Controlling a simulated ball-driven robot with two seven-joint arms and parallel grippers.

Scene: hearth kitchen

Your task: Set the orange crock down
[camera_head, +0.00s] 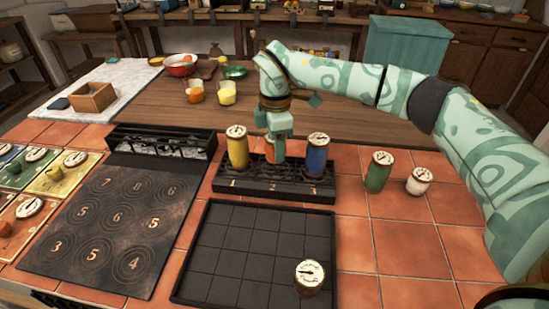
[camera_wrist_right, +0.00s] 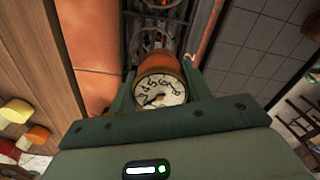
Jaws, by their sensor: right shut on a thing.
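My right gripper (camera_head: 276,145) is over the middle of the black rack (camera_head: 262,195), at the slot marked 2. In the wrist view the right gripper (camera_wrist_right: 160,92) is shut on the orange crock (camera_wrist_right: 164,65), whose pale dial lid faces the camera. A yellow crock (camera_head: 238,152) stands at slot 1 and a blue crock (camera_head: 317,158) at slot 3, on either side of my gripper. My left gripper is not in view.
A green crock (camera_head: 377,177) and a white crock (camera_head: 419,182) stand on the tiles to the right. A dark gridded tray (camera_head: 240,250) in front holds one dial-lidded crock (camera_head: 309,279). A black numbered board (camera_head: 105,222) lies left. Open tiles (camera_head: 400,245) lie at the right front.

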